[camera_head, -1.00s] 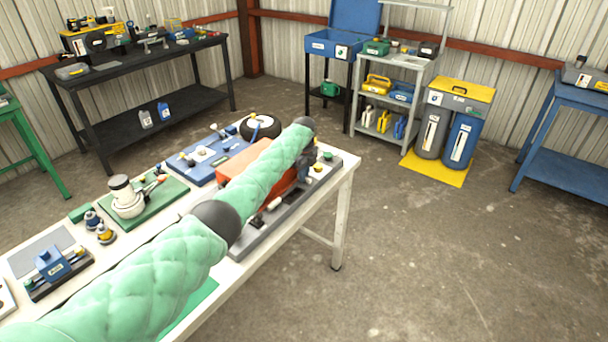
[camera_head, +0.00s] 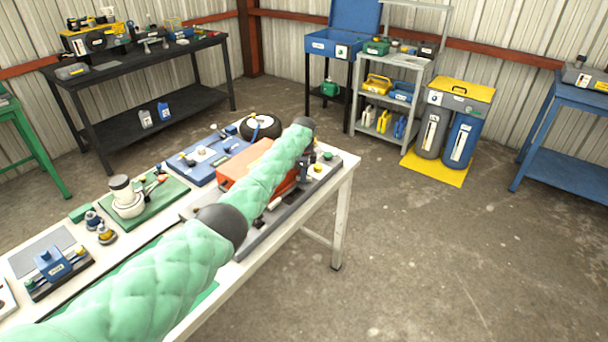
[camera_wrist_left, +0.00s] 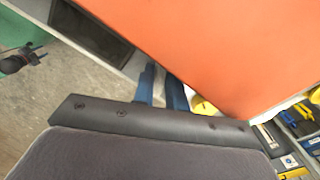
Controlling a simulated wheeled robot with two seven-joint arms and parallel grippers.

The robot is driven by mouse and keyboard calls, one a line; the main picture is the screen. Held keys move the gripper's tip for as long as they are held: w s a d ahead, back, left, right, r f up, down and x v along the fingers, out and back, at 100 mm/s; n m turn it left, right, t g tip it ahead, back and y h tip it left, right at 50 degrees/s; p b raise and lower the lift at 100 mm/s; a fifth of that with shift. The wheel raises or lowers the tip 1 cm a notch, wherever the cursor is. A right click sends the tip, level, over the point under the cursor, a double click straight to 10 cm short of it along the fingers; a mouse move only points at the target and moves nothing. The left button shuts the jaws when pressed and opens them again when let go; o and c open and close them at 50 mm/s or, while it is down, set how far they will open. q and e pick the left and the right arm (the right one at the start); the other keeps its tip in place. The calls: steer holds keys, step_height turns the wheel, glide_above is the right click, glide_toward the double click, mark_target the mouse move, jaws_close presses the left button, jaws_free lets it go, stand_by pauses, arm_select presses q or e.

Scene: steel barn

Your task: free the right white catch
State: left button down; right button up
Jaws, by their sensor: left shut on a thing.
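The orange case (camera_head: 240,165) sits on a dark grey base (camera_head: 252,240) at the right end of the white table, partly behind my left arm. A small white catch (camera_head: 273,203) shows at its near side. My left gripper (camera_head: 303,172) is low at the right end of the case, small and partly covered. In the left wrist view its blue fingers (camera_wrist_left: 161,95) are close together beside the orange face (camera_wrist_left: 235,45). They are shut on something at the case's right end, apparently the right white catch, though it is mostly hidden. My right gripper is out of view.
On the white table (camera_head: 345,180) are a blue board (camera_head: 200,172), a small wheel (camera_head: 260,127), a green board with a white pot (camera_head: 128,205) and a blue vice-like block (camera_head: 58,263). The floor to the right of the table is clear.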

arm_select(q)
steer(key=shift+r+n, duration=0.15)
steer(key=shift+n, duration=0.75)
steer(key=n, duration=0.2)
steer(key=shift+n+p, duration=0.4)
steer(key=n, duration=0.4)
steer(key=shift+p, duration=0.4)
steer(key=shift+n, duration=1.3)
steer(key=shift+w, duration=0.1)
steer(key=shift+n+p, duration=0.3)
steer(key=shift+n, duration=0.2)
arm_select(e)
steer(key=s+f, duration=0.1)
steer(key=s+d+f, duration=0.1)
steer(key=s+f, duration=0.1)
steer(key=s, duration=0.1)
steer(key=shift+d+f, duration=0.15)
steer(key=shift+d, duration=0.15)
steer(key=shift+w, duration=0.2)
